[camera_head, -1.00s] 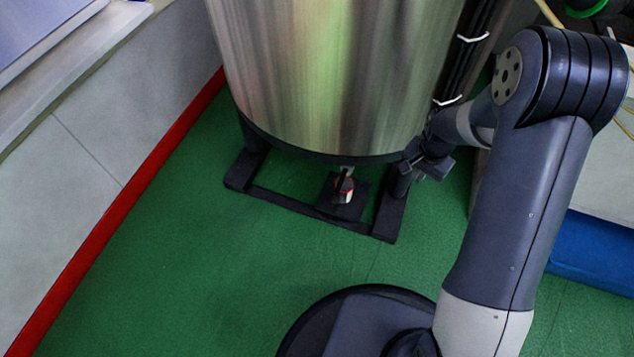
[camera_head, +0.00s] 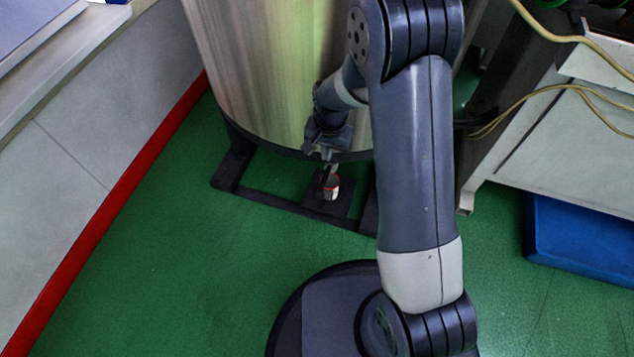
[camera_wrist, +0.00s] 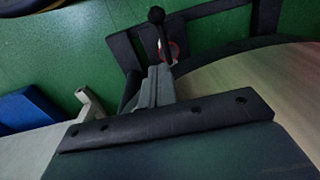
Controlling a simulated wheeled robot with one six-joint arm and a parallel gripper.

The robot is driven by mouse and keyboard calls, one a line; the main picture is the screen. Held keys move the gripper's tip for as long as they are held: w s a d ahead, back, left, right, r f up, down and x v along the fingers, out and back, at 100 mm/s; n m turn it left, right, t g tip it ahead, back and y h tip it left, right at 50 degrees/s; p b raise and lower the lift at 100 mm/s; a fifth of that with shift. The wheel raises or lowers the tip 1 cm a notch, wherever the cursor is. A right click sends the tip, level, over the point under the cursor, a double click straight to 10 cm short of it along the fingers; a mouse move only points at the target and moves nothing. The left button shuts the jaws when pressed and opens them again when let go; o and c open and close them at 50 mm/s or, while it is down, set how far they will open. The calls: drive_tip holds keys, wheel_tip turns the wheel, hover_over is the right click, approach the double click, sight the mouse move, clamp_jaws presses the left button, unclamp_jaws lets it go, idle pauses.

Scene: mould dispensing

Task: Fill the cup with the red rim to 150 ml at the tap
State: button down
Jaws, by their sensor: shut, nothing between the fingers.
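The cup with the red rim (camera_head: 331,187) stands on a dark plate inside the black base frame, below the steel tank (camera_head: 270,80). In the wrist view the cup (camera_wrist: 174,50) is partly hidden behind the tap's lever (camera_wrist: 160,25), a dark rod with a ball end. The tap (camera_head: 331,168) shows only in part above the cup in the head view. My gripper (camera_head: 327,156) is shut and empty, close to the tap at the tank's lower edge. In the wrist view its fingers (camera_wrist: 160,75) point at the lever; I cannot tell whether they touch it. The water level is not visible.
The black base frame (camera_head: 265,202) surrounds the cup's spot. A blue bin (camera_head: 580,245) and a white bench with yellow cables stand to the right. A wall with a red skirting strip (camera_head: 110,215) runs along the left.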

drive_tip(key=shift+f, duration=0.15)
drive_tip(key=b, duration=0.4)
hover_over(321, 190)
drive_tip(key=w+d, duration=0.1)
drive_tip(key=w, duration=0.1)
wheel_tip(321, 190, down, 11)
drive_tip(key=shift+s+a+f+b, duration=0.25)
drive_tip(key=shift+s+f+b, duration=0.2)
drive_tip(key=shift+s+f, duration=0.2)
drive_tip(key=shift+s+a+f, duration=0.2)
drive_tip(key=shift+s+f, duration=0.1)
drive_tip(key=shift+f, duration=0.1)
drive_tip(key=shift+f, duration=0.1)
